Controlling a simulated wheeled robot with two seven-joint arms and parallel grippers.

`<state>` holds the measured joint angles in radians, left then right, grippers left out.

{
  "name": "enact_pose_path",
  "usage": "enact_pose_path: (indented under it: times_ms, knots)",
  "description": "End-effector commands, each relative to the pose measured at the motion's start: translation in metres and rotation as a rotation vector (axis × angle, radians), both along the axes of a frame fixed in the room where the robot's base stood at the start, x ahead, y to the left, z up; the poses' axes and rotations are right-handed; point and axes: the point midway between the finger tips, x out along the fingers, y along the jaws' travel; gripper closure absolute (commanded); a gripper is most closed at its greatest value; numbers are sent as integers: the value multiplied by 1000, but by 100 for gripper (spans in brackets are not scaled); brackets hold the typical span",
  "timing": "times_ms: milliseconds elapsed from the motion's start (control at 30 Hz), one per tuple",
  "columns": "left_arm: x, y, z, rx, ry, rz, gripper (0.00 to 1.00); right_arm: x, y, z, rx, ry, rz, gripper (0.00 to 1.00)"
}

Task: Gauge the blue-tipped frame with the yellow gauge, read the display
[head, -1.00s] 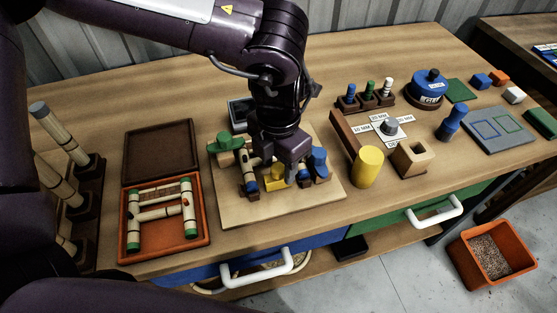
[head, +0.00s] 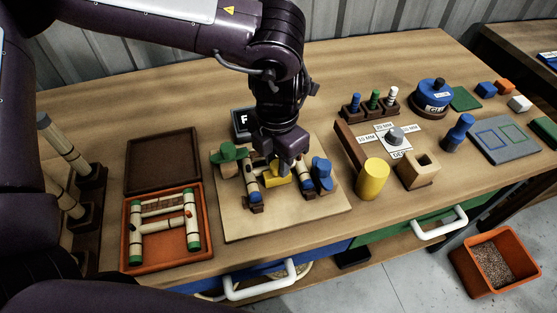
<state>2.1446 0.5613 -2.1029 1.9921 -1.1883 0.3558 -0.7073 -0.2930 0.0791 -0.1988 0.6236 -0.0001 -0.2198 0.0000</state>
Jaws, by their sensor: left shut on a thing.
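My left gripper (head: 289,158) points down over the wooden board (head: 290,218) and is shut on the yellow gauge (head: 273,179). The gauge sits between the two sides of the blue-tipped frame (head: 253,184), which lies on the board; I cannot tell whether it touches both sides. Blue ends show at the near left and at the right of the frame. A small dark display (head: 241,123) stands behind the board. A white letter like F shows on it, and my arm hides the rest. My right gripper is not in view.
Left of the board, an orange-lined open box (head: 126,247) holds a green-tipped frame (head: 192,224). A green clamp (head: 228,153) stands on the board's left side. Right of it stand a yellow cylinder (head: 372,179), a wooden block with a hole (head: 418,171) and a peg rack (head: 368,107).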

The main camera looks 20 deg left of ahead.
Motion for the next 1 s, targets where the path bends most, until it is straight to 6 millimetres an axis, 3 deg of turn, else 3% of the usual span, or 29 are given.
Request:
enact_pose_path:
  times_ms: [67,100,267,633,1000]
  knots:
    - [2,1,1,2,-6,4,100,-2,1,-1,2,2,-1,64]
    - [2,1,1,2,-5,4,71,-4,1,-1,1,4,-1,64]
    - [1,1,1,2,-3,3,51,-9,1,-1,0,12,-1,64]
    - [1,0,8,-1,-3,2,51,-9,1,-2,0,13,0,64]
    - [1,1,67,0,-4,3,51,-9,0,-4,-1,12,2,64]
